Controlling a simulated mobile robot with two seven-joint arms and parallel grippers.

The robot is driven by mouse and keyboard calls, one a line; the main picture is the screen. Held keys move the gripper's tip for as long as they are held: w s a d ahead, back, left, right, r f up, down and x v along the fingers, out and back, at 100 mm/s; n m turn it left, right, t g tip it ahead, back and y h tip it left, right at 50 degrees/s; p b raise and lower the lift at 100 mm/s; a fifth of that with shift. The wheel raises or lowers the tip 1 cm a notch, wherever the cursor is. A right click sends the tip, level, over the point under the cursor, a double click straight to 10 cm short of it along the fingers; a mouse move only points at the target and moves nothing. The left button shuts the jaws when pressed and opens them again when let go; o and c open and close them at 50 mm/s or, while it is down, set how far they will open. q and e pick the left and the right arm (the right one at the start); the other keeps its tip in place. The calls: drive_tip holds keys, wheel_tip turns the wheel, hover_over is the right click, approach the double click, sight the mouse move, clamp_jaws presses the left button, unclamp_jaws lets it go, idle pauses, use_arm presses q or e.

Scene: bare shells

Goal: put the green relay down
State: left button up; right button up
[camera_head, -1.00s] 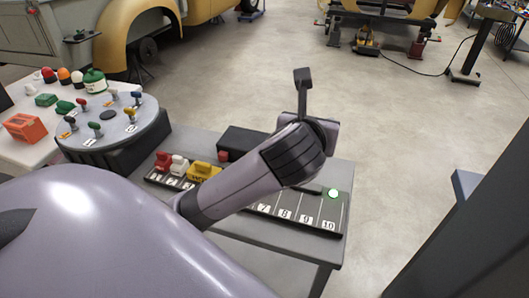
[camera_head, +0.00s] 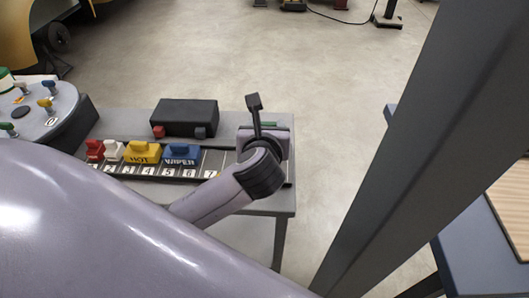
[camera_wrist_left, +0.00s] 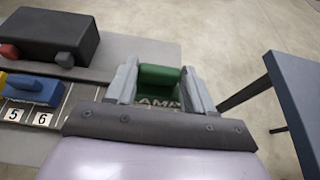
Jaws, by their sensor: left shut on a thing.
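The green relay (camera_wrist_left: 160,76), marked with letters starting "AMP", is between the fingers of my left gripper (camera_wrist_left: 161,88) in the left wrist view. The gripper is shut on it. My gripper and forearm hide the strip's right end, so I cannot tell the gap beneath the relay. My right gripper is not in view.
Red (camera_head: 95,150), white (camera_head: 113,151), yellow (camera_head: 143,153) and blue (camera_head: 181,154) relays stand on the strip's left part. A black box (camera_head: 184,117) stands behind them. A round grey stand (camera_head: 50,117) is at left. A dark post (camera_head: 425,140) rises at right.

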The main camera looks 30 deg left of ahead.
use_arm(q)
wheel_tip(320, 180, down, 8)
drive_tip(key=shift+b, duration=0.65)
drive_tip(key=shift+r, duration=0.1)
drive_tip(key=o, duration=1.1)
drive_tip(key=shift+f, duration=0.2)
drive_tip(key=shift+r, duration=0.1)
drive_tip(key=shift+s+d+r, duration=0.15)
drive_tip(key=shift+s+r, duration=0.05)
drive_tip(key=shift+s, duration=0.05)
drive_tip(key=p+v, duration=0.1)
drive_tip(key=v, duration=1)
drive_tip(key=shift+s, duration=0.2)
